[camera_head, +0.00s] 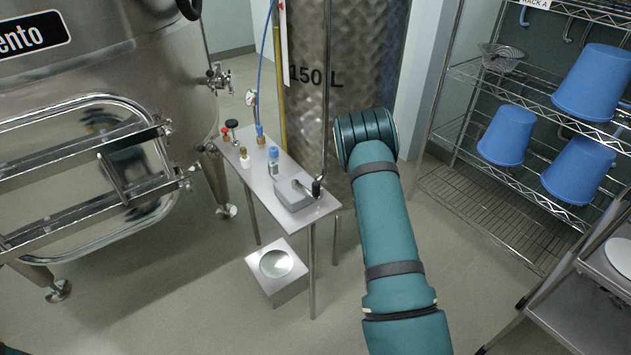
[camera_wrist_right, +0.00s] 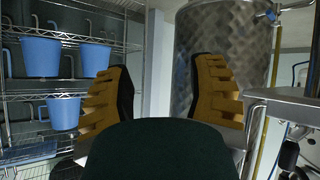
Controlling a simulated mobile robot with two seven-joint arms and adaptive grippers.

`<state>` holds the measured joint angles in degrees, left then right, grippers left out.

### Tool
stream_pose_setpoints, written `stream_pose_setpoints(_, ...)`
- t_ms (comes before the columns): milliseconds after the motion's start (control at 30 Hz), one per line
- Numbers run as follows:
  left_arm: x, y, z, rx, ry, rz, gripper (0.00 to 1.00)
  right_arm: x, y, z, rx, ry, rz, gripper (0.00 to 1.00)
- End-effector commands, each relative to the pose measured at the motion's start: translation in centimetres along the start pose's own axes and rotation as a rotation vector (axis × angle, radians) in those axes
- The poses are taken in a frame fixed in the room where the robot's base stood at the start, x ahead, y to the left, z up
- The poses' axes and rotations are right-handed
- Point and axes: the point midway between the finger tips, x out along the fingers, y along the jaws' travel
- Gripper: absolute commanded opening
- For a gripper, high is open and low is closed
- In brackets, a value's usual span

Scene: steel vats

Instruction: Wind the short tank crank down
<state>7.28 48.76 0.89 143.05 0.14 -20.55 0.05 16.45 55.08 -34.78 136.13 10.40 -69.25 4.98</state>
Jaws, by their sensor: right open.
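The tall patterned steel tank marked 150 L (camera_head: 345,70) stands at the back centre, and its patterned wall also shows in the right wrist view (camera_wrist_right: 222,45). A thin rod runs down its front to a dark grip (camera_head: 316,188) beside a grey box (camera_head: 293,195) on a small steel table (camera_head: 240,170). I cannot tell for sure which part is the crank. My right arm reaches up toward the tank in the head view, its gripper hidden there. In the right wrist view my right gripper (camera_wrist_right: 160,95) is open and empty, the tank beyond its fingers. My left gripper is not in view.
A large steel vat (camera_head: 120,60) with an oval door fills the left. Bottles and a gauge (camera_head: 251,97) sit on or above the table. Blue buckets (camera_head: 507,135) stand on the wire rack at right.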

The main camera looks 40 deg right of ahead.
Motion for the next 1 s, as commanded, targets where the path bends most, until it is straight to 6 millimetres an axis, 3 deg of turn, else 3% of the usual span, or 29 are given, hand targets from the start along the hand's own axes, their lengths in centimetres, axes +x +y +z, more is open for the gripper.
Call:
stream_pose_setpoints(100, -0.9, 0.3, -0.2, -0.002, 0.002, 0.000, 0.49, -0.9, 3.4, 5.4, 0.091, -0.270, 0.172, 0.56)
stream_pose_setpoints(267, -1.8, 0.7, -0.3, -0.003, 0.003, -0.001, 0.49, -4.6, 4.8, 12.5, 0.270, -0.642, 0.332, 0.56)
stream_pose_setpoints(400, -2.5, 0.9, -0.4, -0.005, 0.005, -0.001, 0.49, -9.0, 3.0, 17.0, 0.487, -0.963, 0.400, 0.56)
stream_pose_setpoints(533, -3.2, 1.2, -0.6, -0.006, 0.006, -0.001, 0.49, -13.0, -1.0, 18.9, 0.738, -1.235, 0.396, 0.56)
stream_pose_setpoints(667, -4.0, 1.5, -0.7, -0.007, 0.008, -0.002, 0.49, -15.8, -6.2, 17.9, 1.031, -1.468, 0.319, 0.56)
stream_pose_setpoints(767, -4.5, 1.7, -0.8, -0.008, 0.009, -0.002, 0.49, -16.8, -10.2, 15.3, 1.285, -1.601, 0.211, 0.56)
stream_pose_setpoints(900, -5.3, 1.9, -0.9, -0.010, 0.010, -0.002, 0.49, -16.2, -14.5, 9.2, 1.667, -1.703, -0.016, 0.56)
stream_pose_setpoints(1000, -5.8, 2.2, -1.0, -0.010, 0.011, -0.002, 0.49, -14.7, -15.8, 3.8, 1.946, -1.694, -0.226, 0.56)
